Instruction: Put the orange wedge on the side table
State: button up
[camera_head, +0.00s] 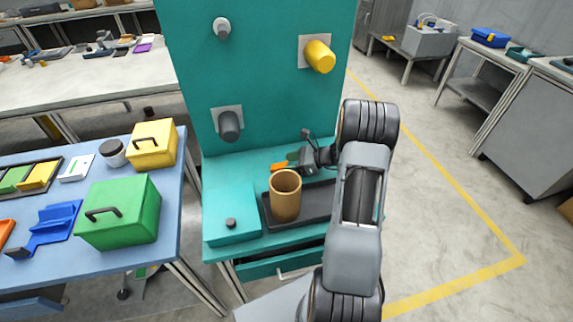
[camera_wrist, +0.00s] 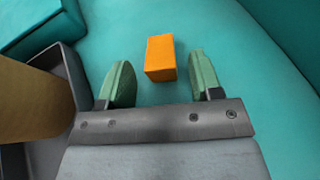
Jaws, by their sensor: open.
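The orange wedge (camera_wrist: 160,58) lies on the teal bench top (camera_head: 252,166), just beyond my fingertips in the wrist view. In the head view the wedge (camera_head: 279,167) shows as a small orange piece to the left of my gripper (camera_head: 292,161). My gripper (camera_wrist: 157,84) is open in the wrist view, with its two green fingers apart and nothing between them. The wedge lies ahead of the gap and does not seem to touch either finger. I cannot tell for sure which surface is the side table; a blue table (camera_head: 175,215) stands at the left.
A tan cylinder (camera_head: 285,196) stands on a dark tray (camera_head: 317,207) close beside my gripper. The teal back panel (camera_head: 270,110) carries pegs and a yellow knob (camera_head: 320,56). The blue table holds a green box (camera_head: 118,212), a yellow box (camera_head: 153,146) and other items.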

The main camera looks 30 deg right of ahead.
jog(key=v, duration=1)
jog(key=shift+s+d, duration=0.1)
jog(key=shift+s, duration=0.05)
